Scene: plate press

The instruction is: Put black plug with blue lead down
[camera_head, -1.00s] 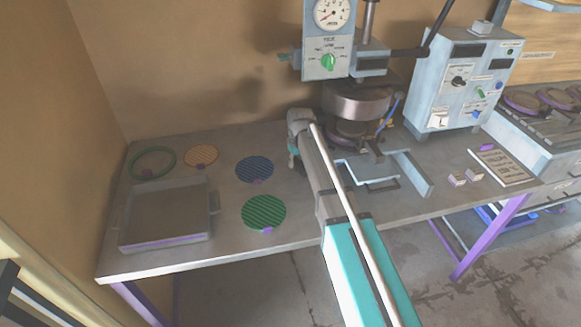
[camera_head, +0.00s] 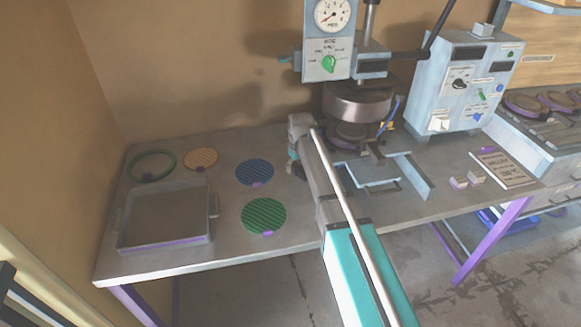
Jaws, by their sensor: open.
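A blue lead (camera_head: 394,108) hangs beside the press, with a small yellow-orange part near its lower end. I cannot make out the black plug clearly. My arm reaches in from the bottom to the table, and its wrist is left of the press. My gripper (camera_head: 297,167) is below the wrist, low over the table, small, dark and partly hidden by my arm. It is open, and I see nothing held in it. It is apart from the blue lead, to its left.
The press (camera_head: 357,103) stands behind my arm, with a control box (camera_head: 462,85) to its right. A grey tray (camera_head: 122,246), a green ring (camera_head: 131,174) and orange (camera_head: 201,158), blue (camera_head: 254,172) and green (camera_head: 264,215) discs lie left. A pale blue bracket (camera_head: 415,178) stands right.

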